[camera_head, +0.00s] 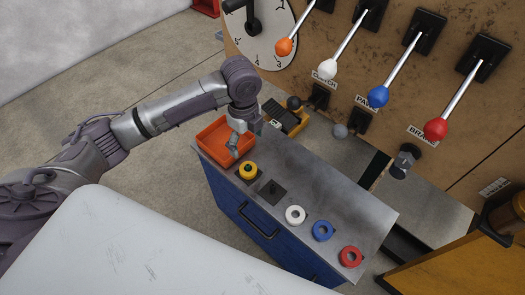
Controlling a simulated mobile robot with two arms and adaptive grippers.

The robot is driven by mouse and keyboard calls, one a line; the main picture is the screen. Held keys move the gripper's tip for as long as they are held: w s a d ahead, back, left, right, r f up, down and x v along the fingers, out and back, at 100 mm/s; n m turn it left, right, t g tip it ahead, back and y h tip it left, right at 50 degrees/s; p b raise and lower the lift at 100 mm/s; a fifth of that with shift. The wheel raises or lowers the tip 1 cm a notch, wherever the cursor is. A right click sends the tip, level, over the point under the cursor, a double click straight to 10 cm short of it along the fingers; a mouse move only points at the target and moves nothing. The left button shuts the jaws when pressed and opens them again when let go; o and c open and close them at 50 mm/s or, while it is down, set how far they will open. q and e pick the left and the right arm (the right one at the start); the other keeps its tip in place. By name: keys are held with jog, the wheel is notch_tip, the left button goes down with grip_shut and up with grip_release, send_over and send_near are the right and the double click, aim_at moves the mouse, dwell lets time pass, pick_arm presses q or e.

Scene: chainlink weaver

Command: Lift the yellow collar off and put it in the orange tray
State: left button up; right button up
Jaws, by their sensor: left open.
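The yellow collar (248,170) sits on a dark square base near the left end of the cabinet's grey top, with a dark centre showing in its ring. The orange tray (212,146) lies at the far left end of the same top, just left of the collar; the part of it that shows looks empty. My left gripper (235,143) is over the tray's right side, up and to the left of the collar and apart from it. It is open, with nothing visible in it; its fingers are small in the picture. My right gripper is out of view.
A bare dark base with a peg (271,189) is right of the collar. White (295,215), blue (322,230) and red (350,256) collars stand along the front edge of the cabinet (240,215). A panel with levers (378,97) rises behind. The top's middle is clear.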

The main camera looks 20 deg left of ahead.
pick_arm(q)
send_over(248, 165)
jog(key=f, duration=0.4)
jog(key=shift+s+d+f+b, duration=0.15)
jog(key=shift+s+f+b, duration=0.15)
jog(key=shift+f, duration=0.05)
notch_tip(248, 165, down, 3)
jog(key=shift+w+r, duration=0.1)
jog(key=shift+r, duration=0.1)
jog(key=shift+f, duration=0.5)
notch_tip(248, 165, down, 5)
jog(key=shift+w+r+b, duration=0.1)
jog(key=shift+w+b, duration=0.05)
jog(key=shift+b, duration=0.25)
jog(key=c, duration=1.5)
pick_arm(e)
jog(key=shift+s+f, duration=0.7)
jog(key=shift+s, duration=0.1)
